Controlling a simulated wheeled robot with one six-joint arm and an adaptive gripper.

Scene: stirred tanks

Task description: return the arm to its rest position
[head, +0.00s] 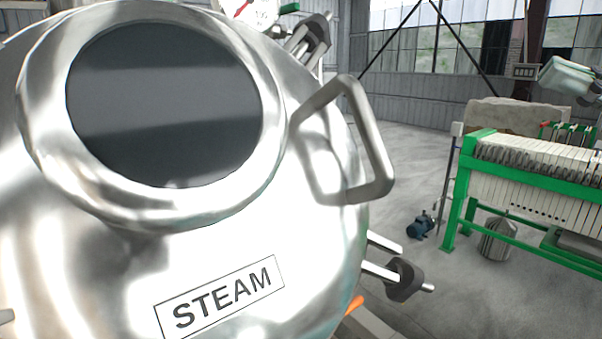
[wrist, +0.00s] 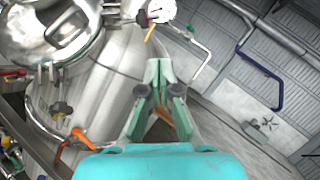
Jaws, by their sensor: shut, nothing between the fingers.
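My gripper (wrist: 165,72) shows in the wrist view as teal fingers with grey joints, reaching up from the bottom middle. Its fingertips are together and hold nothing. Behind the fingers is a shiny steel tank (wrist: 110,75), shown tilted in this view; I cannot tell the gap between them. In the head view my gripper is not seen. A large steel tank (head: 90,265) fills the left of that view, with a dark round window (head: 165,105), a bent handle (head: 378,165) and a "STEAM" label (head: 220,297).
A green-framed plate press (head: 540,185) stands at the right, with a small blue pump (head: 420,226) on the floor beside it. Open grey floor (head: 405,150) lies between tank and press. The wrist view shows a gauge (wrist: 160,11), an orange lever (wrist: 74,138) and a blue pipe (wrist: 277,92).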

